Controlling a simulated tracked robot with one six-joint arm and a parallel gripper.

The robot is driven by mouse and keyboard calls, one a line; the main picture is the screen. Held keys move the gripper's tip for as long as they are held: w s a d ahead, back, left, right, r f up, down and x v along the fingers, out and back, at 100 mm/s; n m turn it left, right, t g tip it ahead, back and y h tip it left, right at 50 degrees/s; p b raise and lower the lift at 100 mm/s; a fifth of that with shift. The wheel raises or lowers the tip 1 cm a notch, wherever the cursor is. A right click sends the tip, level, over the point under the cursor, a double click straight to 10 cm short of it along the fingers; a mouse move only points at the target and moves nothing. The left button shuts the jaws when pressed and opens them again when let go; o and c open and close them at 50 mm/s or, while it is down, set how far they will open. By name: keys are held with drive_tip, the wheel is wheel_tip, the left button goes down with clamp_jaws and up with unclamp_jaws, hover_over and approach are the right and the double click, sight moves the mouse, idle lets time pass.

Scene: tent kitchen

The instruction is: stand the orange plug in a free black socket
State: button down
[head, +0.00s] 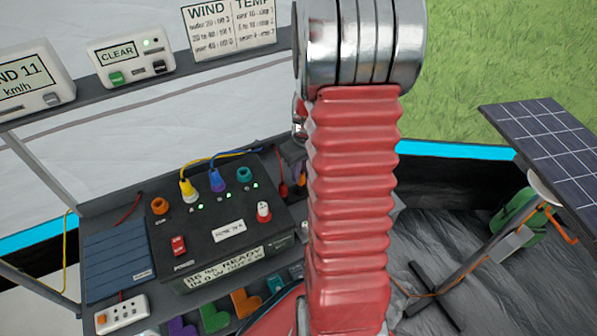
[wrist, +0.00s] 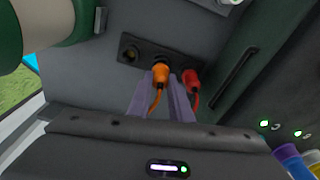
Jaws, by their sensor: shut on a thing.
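The orange plug (wrist: 160,77) is between the two grey-purple fingers of my gripper (wrist: 161,82) in the wrist view, with its orange cord hanging down. My gripper is shut on it. Behind it is a black socket plate (wrist: 145,45) on a grey wall. An empty black socket (wrist: 130,54) shows at the left of the plate. The plug's upper end overlaps a dark socket; I cannot tell whether it is seated there. In the head view the orange plug (head: 301,179) shows partly beside my red arm, which hides most of the gripper.
A red plug (wrist: 191,80) with a red cord is close right of the orange plug. The black power box (head: 220,220) carries a yellow plug (head: 187,189), a blue plug (head: 217,181) and a red-and-white knob (head: 263,211). A power strip (head: 122,314) lies front left.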

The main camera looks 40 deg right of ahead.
drive_tip(key=shift+f, duration=0.95)
idle(0.4)
drive_tip(key=c, duration=1.5)
unclamp_jaws()
drive_tip(key=shift+c, duration=0.2)
wheel_tip(320, 180, up, 14)
drive_tip(key=s, duration=0.1)
drive_tip(key=shift+s+f, duration=0.2)
drive_tip(key=shift+s, duration=0.15)
drive_tip(key=shift+a+m, duration=0.1)
drive_tip(key=shift+m, duration=0.2)
